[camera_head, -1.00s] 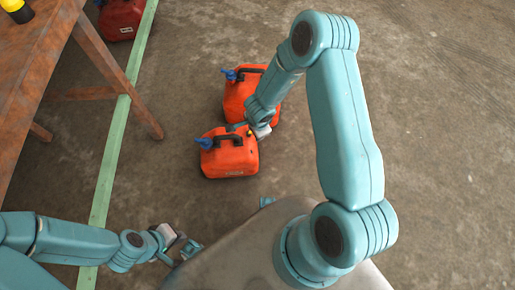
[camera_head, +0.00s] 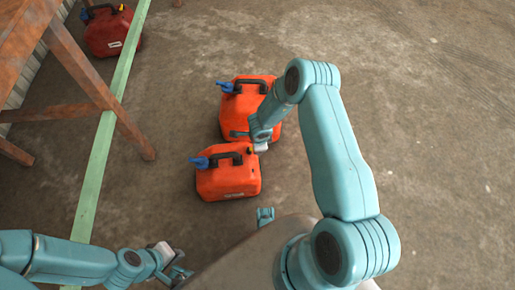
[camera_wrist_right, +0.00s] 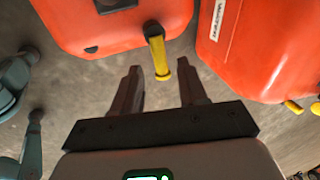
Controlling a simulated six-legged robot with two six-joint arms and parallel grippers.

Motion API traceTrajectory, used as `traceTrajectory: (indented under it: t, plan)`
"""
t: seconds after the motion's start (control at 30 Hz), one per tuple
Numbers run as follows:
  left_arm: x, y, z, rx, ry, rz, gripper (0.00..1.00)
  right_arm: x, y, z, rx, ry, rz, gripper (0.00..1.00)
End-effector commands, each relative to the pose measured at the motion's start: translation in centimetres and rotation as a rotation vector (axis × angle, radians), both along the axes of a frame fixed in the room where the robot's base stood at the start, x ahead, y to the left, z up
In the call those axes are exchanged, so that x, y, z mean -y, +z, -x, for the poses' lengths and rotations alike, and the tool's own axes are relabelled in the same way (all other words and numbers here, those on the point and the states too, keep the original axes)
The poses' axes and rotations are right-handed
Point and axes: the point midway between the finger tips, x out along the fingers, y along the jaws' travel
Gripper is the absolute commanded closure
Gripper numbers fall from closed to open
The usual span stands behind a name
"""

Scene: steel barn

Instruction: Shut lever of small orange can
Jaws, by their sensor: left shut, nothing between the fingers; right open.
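The smaller orange can (camera_head: 224,184) stands upright on the floor, with a blue spout at its left and a dark handle on top. A larger orange can (camera_head: 235,105) stands just behind it. My right gripper (camera_head: 243,135) is near the gap between these cans, open and empty. In the right wrist view, a yellow lever (camera_wrist_right: 158,55) on an orange can (camera_wrist_right: 100,22) lies between my open right fingers (camera_wrist_right: 162,85), with no visible grip on it. I cannot tell for certain which can that is. My left gripper (camera_head: 180,274) is shut and empty at the lower left.
A second orange can (camera_wrist_right: 262,45) with a white label fills the right of the wrist view, with small yellow parts below. The floor at right is clear.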

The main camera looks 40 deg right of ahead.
Motion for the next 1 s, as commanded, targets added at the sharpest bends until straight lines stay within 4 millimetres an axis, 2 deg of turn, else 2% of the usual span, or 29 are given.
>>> traceTrajectory:
  t: [0.03, 0.13, 0.43, 0.47, 0.5, 0.57, 0.6, 1.0]
  plan:
    - [-0.07, -0.38, -0.07, 0.001, 0.003, 0.000, 1.00, 0.04, -0.77, -0.10, -0.001, -0.001, -0.001, 0.58]
    - [-0.12, -0.51, -0.12, 0.002, 0.005, -0.001, 1.00, 0.11, -1.30, -0.33, 0.000, -0.001, 0.000, 0.58]
    - [-0.14, -0.49, -0.16, 0.003, 0.006, -0.002, 1.00, 0.17, -1.42, -0.64, 0.001, -0.001, 0.000, 0.58]
    - [-0.15, -0.48, -0.16, 0.003, 0.006, -0.002, 1.00, 0.18, -1.43, -0.67, 0.001, -0.001, 0.000, 0.64]
    - [-0.14, -0.49, -0.16, 0.003, 0.006, -0.002, 1.00, 0.18, -1.43, -0.67, 0.001, -0.001, 0.000, 0.77]
    - [-0.14, -0.49, -0.16, 0.003, 0.006, -0.002, 1.00, 0.18, -1.43, -0.67, 0.001, -0.001, 0.000, 0.97]
    - [-0.14, -0.49, -0.17, 0.003, 0.006, -0.002, 1.00, 0.17, -1.43, -0.66, 0.000, -0.001, 0.000, 1.00]
    - [-0.14, -0.41, -0.15, 0.002, 0.005, -0.002, 1.00, 0.01, -1.41, -0.47, -0.001, -0.054, 0.000, 1.00]
